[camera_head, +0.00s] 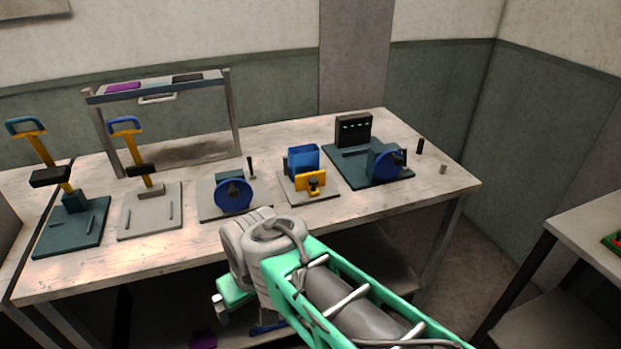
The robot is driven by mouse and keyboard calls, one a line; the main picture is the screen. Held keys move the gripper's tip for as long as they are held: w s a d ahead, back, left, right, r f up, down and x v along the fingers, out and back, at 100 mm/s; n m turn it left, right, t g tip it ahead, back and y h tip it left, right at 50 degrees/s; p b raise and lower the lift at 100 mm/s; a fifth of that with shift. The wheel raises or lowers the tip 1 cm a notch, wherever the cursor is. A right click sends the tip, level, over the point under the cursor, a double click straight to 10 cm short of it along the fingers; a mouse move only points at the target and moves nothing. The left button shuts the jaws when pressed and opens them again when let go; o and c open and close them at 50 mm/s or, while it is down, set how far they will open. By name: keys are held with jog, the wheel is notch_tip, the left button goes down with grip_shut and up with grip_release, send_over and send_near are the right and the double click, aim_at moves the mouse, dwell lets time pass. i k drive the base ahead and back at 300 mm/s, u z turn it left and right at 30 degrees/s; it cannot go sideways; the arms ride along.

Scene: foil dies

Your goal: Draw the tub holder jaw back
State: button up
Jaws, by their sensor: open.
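The tub holder (325,197) sits on the bench right of centre, on a pale base plate. A blue tub (304,158) stands upright in it. The yellow jaw (303,184) is at the tub's front side, with a dark knob (315,187) on its near face. I cannot tell whether jaw and tub touch. My gripper (233,293) is in front of the bench's near edge, left of and nearer than the holder, apart from it. It is open; its fingers are partly hidden by my wrist, and nothing shows in them.
A blue-wheeled device (233,196) stands left of the holder, with a dark upright pin (251,167) beside it. A dark green station (372,165) with another blue wheel is at right. Two lever presses (70,200) (150,190) stand at left. The bench front (180,270) is clear.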

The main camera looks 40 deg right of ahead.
aim_at(309, 181)
jog(key=z, duration=0.55)
jog(key=k, duration=0.65)
jog(key=z, duration=0.75)
jog(key=i, duration=1.35)
jog(key=u, duration=0.75)
